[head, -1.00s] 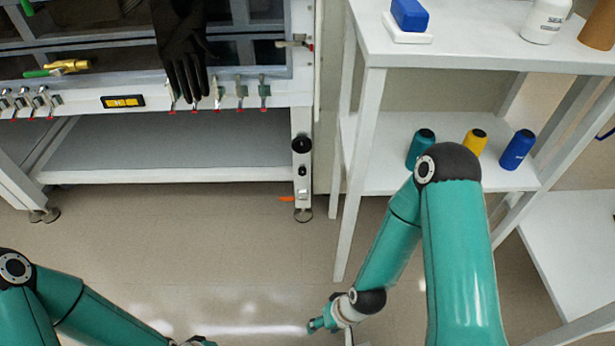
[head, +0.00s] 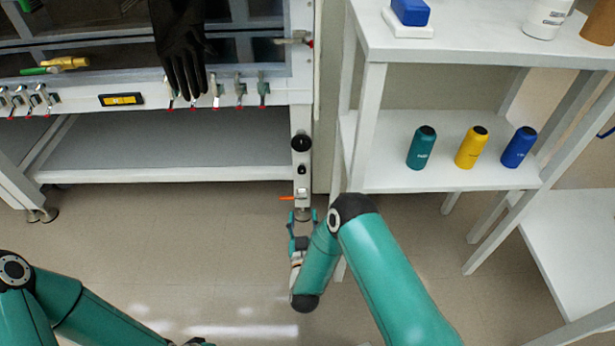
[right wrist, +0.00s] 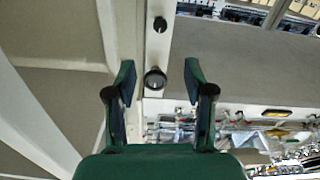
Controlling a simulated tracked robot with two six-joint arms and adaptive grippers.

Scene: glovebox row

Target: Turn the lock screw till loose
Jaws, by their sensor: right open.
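A round black knob (head: 301,142), which looks like the lock screw, sits on the front of the glovebox's white right leg (head: 300,120). It also shows in the right wrist view as a dark round knob (right wrist: 155,79). A smaller dark knob (head: 302,171) sits below it on the leg. My right gripper (head: 302,216) is open and empty, low in front of the leg. In the right wrist view its fingers (right wrist: 159,72) stand apart on either side of the round knob, with no contact visible. Only a sliver of my left gripper (head: 200,342) shows at the bottom edge.
An orange tab (head: 287,198) sticks out near the leg's foot. A white shelf rack (head: 385,178) with teal, yellow and blue bottles stands close to the right. A black glove (head: 183,55) hangs at the glovebox front.

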